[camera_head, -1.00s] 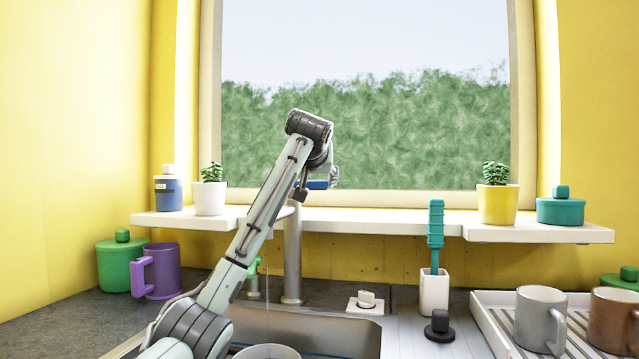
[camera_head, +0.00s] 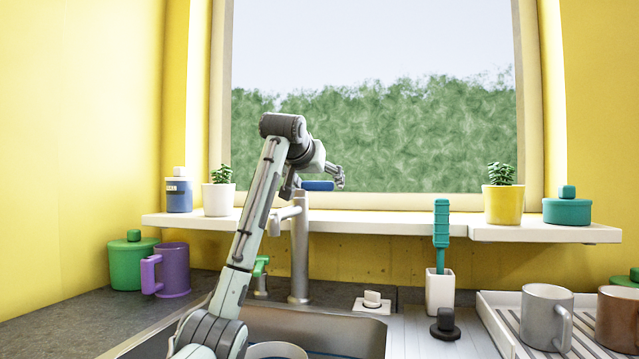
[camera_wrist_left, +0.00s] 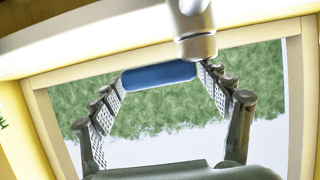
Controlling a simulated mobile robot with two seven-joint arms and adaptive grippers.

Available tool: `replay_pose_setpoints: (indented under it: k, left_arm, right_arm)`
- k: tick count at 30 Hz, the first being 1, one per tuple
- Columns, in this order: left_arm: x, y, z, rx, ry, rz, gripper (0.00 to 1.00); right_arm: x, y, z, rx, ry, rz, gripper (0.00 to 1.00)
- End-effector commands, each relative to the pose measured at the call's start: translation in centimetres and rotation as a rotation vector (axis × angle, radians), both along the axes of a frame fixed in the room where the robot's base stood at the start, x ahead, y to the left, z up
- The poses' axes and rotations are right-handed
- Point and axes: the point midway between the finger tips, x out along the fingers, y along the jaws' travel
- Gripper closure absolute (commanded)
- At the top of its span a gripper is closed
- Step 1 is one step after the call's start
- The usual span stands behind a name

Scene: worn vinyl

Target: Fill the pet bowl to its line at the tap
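The grey metal tap (camera_head: 300,255) stands behind the sink, with its short spout to the left. A blue bar-shaped handle (camera_head: 318,185) sits at the tap's top; it also shows in the left wrist view (camera_wrist_left: 160,75). My left gripper (camera_head: 318,180) is up at this handle, its fingers spread on either side of the bar's ends. I cannot tell whether they touch it. A pale bowl (camera_head: 276,351) is in the sink below, cut off by the lower edge; its inside and line are not visible. No stream shows below the spout, though my arm covers part of that area.
A green-topped fitting (camera_head: 261,267) stands left of the tap. A white shelf (camera_head: 400,224) with pots and jars crosses behind. A purple mug (camera_head: 171,270), a brush holder (camera_head: 439,292) and a rack (camera_head: 497,322) with mugs flank the sink (camera_head: 340,331).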

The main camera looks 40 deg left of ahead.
Motion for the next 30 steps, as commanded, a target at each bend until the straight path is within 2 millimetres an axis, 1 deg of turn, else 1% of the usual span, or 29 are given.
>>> replay_pose_setpoints:
  k: [10,14,17,27,30]
  left_arm:
    - [0.0,0.0,0.1,0.000,-0.001,0.001,0.12]
    - [-0.6,-0.3,0.4,0.000,-0.002,0.001,0.12]
    - [-1.8,-0.8,1.0,0.002,-0.003,0.001,0.12]
    - [-7.7,-3.6,3.7,0.002,-0.005,0.001,0.12]
    - [-8.9,-4.1,4.2,0.001,-0.003,0.001,0.12]
  right_arm:
    - [0.0,0.0,-0.1,-0.001,0.000,0.001,0.60]
    - [0.1,-0.1,-0.1,-0.002,-0.001,0.001,0.60]
    - [0.1,-0.1,0.0,-0.002,-0.001,0.000,0.60]
    - [0.0,0.0,0.0,-0.001,-0.001,0.000,0.60]
    - [0.0,0.0,0.0,-0.001,0.000,0.000,0.60]
